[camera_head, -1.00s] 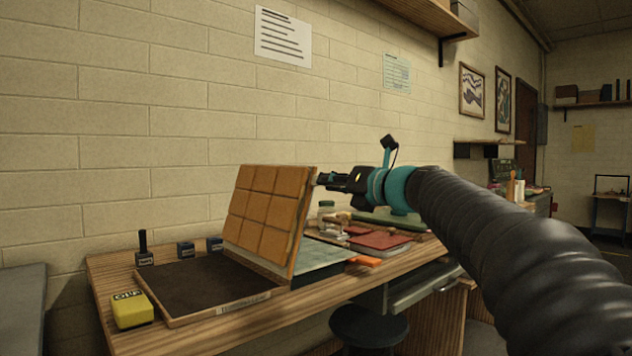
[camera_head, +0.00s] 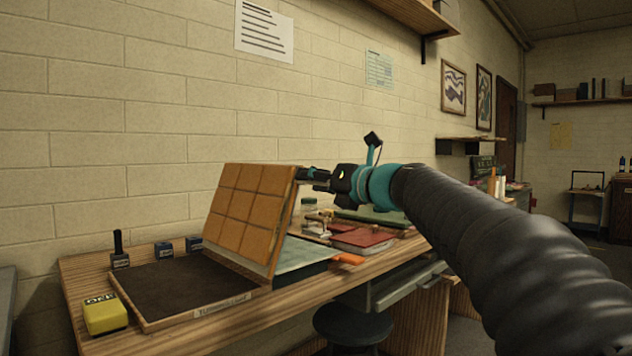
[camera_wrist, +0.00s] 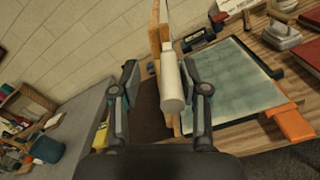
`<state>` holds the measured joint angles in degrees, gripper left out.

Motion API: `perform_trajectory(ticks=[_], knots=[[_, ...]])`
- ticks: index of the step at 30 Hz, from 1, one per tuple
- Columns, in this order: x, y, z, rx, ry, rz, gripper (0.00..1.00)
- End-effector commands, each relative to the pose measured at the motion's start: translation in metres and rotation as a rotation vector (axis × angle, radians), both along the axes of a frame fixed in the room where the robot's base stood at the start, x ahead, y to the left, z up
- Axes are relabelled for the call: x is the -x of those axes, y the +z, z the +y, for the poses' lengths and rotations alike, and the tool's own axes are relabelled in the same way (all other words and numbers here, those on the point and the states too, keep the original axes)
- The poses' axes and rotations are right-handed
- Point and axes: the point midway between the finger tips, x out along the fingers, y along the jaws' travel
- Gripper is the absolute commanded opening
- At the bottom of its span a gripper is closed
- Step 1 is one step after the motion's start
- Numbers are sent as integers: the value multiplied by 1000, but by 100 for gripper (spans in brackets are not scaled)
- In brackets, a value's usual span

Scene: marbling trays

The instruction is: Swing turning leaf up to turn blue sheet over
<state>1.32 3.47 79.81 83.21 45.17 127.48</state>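The turning leaf (camera_head: 248,207), a panel with orange-brown square tiles on its visible face, stands steeply tilted between a dark bed (camera_head: 175,285) on the left and a pale blue-green sheet (camera_head: 304,254) lying flat on the right. My gripper (camera_head: 304,174) is at the leaf's upper right edge. In the wrist view, the fingers of my gripper (camera_wrist: 164,78) are spread either side of a pale cylindrical handle (camera_wrist: 172,85), with a visible gap on the left. The leaf shows edge-on there (camera_wrist: 156,40). The sheet (camera_wrist: 222,88) lies to the right.
A yellow block (camera_head: 105,316) and small dark stamps (camera_head: 120,255) stand around the dark bed. An orange piece (camera_head: 347,259) lies by the sheet's right edge. A red book (camera_head: 362,238) lies farther right. A stool (camera_head: 352,322) stands below the bench; the wall is behind.

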Motion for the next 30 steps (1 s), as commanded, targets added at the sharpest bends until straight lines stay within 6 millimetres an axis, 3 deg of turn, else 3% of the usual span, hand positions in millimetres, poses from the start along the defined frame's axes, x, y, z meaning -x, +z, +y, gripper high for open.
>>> perform_trajectory(ticks=[10, 21, 30], knots=[[8, 1, -11, 0, -5, -2, 44], [59, 1, -59, 0, -7, -1, 44], [84, 0, -82, 0, -4, 0, 44]])
